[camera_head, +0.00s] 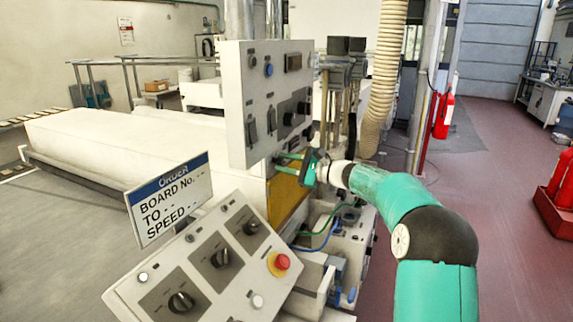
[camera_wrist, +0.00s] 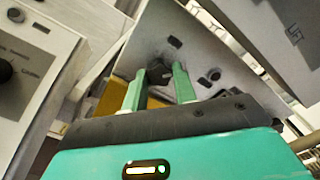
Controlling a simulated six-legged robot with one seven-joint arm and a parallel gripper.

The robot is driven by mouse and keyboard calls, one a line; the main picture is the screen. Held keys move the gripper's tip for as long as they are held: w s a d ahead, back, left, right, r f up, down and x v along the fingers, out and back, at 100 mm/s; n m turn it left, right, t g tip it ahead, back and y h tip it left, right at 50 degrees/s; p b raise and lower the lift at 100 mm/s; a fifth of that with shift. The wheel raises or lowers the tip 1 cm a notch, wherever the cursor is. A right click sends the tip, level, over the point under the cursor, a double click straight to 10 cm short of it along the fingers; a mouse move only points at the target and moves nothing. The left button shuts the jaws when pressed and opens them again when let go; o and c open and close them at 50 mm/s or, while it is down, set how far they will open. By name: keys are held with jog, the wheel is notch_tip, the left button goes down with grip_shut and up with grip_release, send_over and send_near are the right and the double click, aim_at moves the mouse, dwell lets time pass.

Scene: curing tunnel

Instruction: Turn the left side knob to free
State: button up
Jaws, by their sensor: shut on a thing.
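In the wrist view a dark knob (camera_wrist: 160,72) sits on a grey panel face (camera_wrist: 190,45), between the two green fingers of my gripper (camera_wrist: 158,78). The fingers are shut on its sides. I cannot read the knob's setting. In the head view my gripper (camera_head: 279,161) points left at the lower edge of the upright control panel (camera_head: 238,110), above a yellow plate (camera_head: 286,200). The knob it holds cannot be made out there. An order sign (camera_head: 170,200) reads "BOARD No. - -, TO - -, SPEED - -".
A sloped console (camera_head: 205,268) with several black knobs and a red button (camera_head: 281,261) stands in front. A ribbed hose (camera_head: 384,80) hangs behind my arm. A red extinguisher (camera_head: 444,115) stands farther back. The red floor (camera_head: 490,170) at right is mostly clear.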

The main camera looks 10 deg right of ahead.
jog(key=n, duration=0.4)
jog(key=shift+d+n, duration=0.1)
jog(key=shift+n, duration=2.1)
jog(key=shift+r, duration=0.1)
jog(key=o, duration=1)
jog(key=v, duration=1.3)
jog(key=shift+s+d, duration=0.25)
jog(key=shift+d, duration=0.05)
